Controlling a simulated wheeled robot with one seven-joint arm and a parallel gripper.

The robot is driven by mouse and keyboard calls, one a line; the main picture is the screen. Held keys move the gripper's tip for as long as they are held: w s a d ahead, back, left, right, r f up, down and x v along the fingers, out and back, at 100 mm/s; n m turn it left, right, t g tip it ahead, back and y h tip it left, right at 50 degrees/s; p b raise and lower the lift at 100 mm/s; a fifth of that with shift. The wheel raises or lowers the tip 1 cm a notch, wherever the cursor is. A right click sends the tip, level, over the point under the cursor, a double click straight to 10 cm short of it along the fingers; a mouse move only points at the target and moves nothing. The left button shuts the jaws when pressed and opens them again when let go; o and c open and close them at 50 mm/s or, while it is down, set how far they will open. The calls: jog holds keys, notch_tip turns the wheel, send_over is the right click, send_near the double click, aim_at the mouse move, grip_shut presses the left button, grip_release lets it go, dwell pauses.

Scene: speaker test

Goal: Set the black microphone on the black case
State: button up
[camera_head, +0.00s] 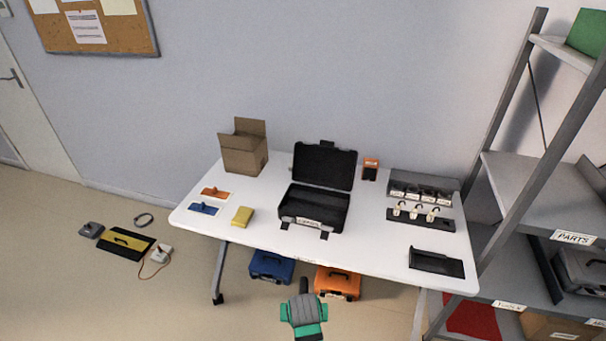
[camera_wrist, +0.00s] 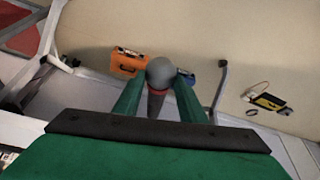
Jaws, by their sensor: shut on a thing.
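My gripper (camera_wrist: 159,88) has green fingers and is shut on the microphone (camera_wrist: 160,72). The microphone has a grey round head, a red ring and a dark handle, partly hidden between the fingers. In the head view, the green and grey end of my arm shows low in front of the table; the microphone is hard to make out there. The black case (camera_head: 311,208) stands open on the white table, its lid raised at the back and a pale label on its front. My gripper is apart from it, on the near side.
The white table (camera_head: 375,243) also holds a cardboard box (camera_head: 244,158), a yellow block (camera_head: 243,217), a black tray (camera_head: 436,262) and a rack (camera_head: 420,221). Blue (camera_head: 271,266) and orange (camera_head: 338,283) cases lie beneath. A black-and-yellow case (camera_head: 126,244) lies on the floor; shelves (camera_head: 530,190) stand right.

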jog(key=shift+s+d+f, duration=0.1)
jog(key=shift+s+f, duration=0.4)
jog(key=shift+s, duration=0.05)
jog(key=shift+s+f, duration=0.7)
jog(key=shift+f, duration=0.05)
jog(key=shift+s+f, duration=0.15)
jog(key=shift+s, duration=0.05)
jog(key=shift+a, duration=0.3)
jog(key=shift+w+a+r, duration=0.2)
jog(key=shift+w+r, duration=0.05)
jog(key=shift+w, duration=0.05)
